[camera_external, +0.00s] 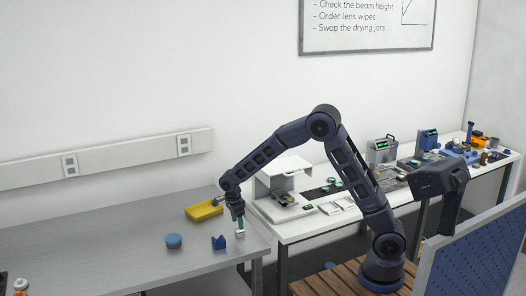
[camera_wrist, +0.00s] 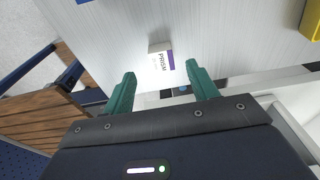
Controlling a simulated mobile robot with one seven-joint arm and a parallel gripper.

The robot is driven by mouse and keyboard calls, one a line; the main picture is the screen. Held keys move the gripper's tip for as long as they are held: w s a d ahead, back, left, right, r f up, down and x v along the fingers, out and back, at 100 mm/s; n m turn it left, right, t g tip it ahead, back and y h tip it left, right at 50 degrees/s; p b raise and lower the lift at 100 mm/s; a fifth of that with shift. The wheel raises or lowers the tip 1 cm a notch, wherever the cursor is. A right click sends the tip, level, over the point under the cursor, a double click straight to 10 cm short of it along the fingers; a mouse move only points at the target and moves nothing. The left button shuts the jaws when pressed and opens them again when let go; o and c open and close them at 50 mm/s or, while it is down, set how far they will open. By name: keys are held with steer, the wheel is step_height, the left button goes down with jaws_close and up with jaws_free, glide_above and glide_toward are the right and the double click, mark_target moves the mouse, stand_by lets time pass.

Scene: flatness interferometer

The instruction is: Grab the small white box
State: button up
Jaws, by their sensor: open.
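The small white box (camera_wrist: 161,57) stands on the grey metal table in the wrist view, with a purple side strip and the word PRISM on it. In the external view the white box (camera_external: 239,233) is at the table's right end, just under my gripper (camera_external: 238,217). My gripper has green fingers. In the wrist view my gripper (camera_wrist: 158,85) is open, and the box lies just beyond the fingertips, roughly centred between them. Nothing is between the fingers. I cannot tell the exact height of the fingertips above the box.
A blue angular block (camera_external: 218,243) stands just left of the box, and a blue round container (camera_external: 173,241) is farther left. A yellow tray (camera_external: 204,210) lies behind. To the right, a white bench (camera_external: 300,228) carries instruments.

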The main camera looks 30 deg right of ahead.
mark_target(240, 233)
steer(key=shift+w+d+f, duration=0.1)
steer(key=shift+d+f, duration=0.05)
steer(key=shift+f, duration=0.8)
steer(key=shift+s+d+f, duration=0.1)
steer(key=shift+d+f, duration=0.1)
steer(key=shift+f, duration=0.7)
steer(key=shift+w+d+f, duration=0.1)
steer(key=shift+d+f, duration=0.05)
steer(key=shift+f, duration=0.8)
steer(key=shift+c, duration=0.2)
steer(key=c, duration=1)
